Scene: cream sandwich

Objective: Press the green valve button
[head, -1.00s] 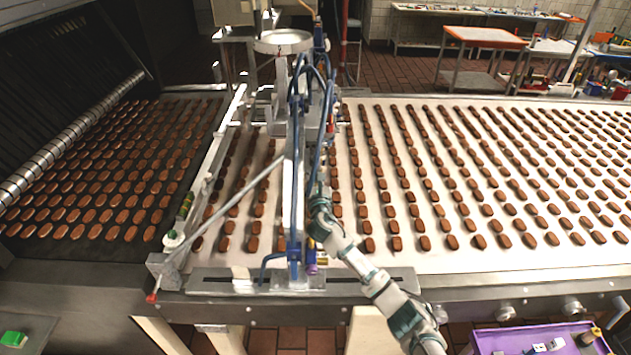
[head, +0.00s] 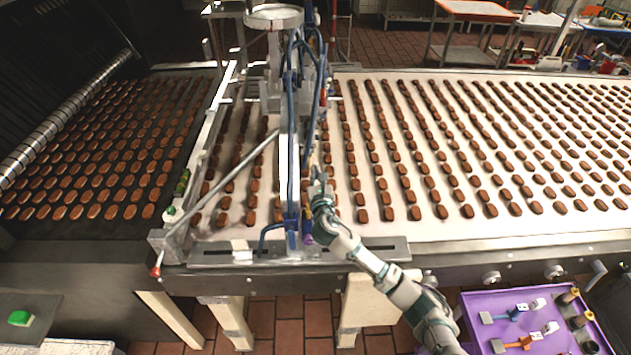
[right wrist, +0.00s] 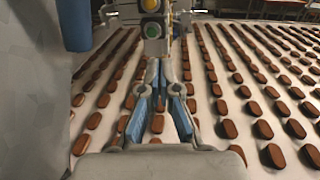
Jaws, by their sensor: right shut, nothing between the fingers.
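The green valve button (right wrist: 152,30) is a round green button on a small box in the right wrist view, below a yellow button (right wrist: 151,5). My right gripper (right wrist: 160,75) is shut and empty, with its fingertips just below the button box in that picture. I cannot tell whether they touch it. In the head view my right gripper (head: 319,188) is beside the upright metal depositor frame (head: 290,150) with blue hoses, above the belt. The valve button is too small to make out there. My left gripper is not in view.
Rows of brown biscuits lie on the white conveyor belt (head: 455,229). A dark oven belt is at left. A separate green block (head: 20,318) sits on a grey panel at lower left. A purple tray (head: 476,299) with tools is at lower right. An orange-topped table stands behind.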

